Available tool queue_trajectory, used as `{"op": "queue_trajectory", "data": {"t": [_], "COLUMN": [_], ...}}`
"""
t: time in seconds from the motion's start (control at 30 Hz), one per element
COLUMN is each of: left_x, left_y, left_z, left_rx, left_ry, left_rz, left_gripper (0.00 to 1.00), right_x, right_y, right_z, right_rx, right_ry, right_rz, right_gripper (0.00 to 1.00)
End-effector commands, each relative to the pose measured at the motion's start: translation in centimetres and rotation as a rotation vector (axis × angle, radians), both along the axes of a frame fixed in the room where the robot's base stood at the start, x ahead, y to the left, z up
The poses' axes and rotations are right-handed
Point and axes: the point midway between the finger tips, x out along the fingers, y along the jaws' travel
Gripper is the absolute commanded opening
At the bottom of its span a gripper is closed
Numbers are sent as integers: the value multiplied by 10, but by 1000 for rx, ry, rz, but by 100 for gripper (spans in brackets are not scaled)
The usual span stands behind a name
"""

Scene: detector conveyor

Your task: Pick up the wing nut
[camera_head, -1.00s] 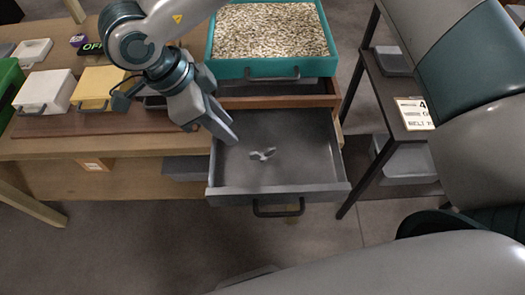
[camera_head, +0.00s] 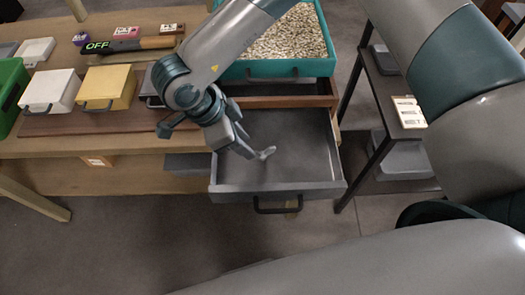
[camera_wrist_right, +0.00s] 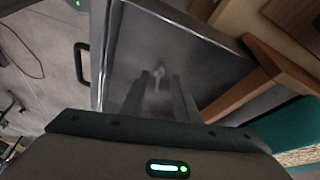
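The wing nut (camera_head: 266,153) is a small pale metal piece on the floor of the open grey drawer (camera_head: 312,150). My right gripper (camera_head: 249,152) reaches down into the drawer from the upper left, its tips right beside the wing nut and covering part of it. In the right wrist view the wing nut (camera_wrist_right: 158,71) shows between the tips of the two spread fingers (camera_wrist_right: 163,78). The fingers look open, with a gap between them. Whether either finger touches the nut cannot be told. My left gripper is not in view.
A teal tray (camera_head: 326,66) of pale pellets stands above the drawer. A white box (camera_head: 50,90) and a yellow box (camera_head: 108,87) stand on the wooden table at left. A dark shelf (camera_head: 384,95) is at right. The rest of the drawer floor is clear.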

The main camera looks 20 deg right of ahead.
Motion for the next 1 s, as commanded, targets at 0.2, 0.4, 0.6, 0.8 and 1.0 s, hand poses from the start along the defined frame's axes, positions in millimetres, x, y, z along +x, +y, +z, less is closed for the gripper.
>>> {"op": "queue_trajectory", "data": {"t": [0.2,0.4,0.6,0.8,1.0], "left_x": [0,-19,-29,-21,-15], "left_y": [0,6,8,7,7], "left_z": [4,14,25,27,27], "left_rx": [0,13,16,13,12], "left_ry": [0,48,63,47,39], "left_rz": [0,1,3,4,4], "left_gripper": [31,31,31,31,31], "right_x": [0,-1,-1,-1,0], "right_y": [-2,-11,-21,-25,-24], "right_z": [-2,-13,-36,-46,-46], "right_rx": [-1,-2,-1,0,0], "right_ry": [0,2,1,-1,-1], "right_rz": [0,-1,-2,0,-1], "right_gripper": [28,28,28,28,28]}}
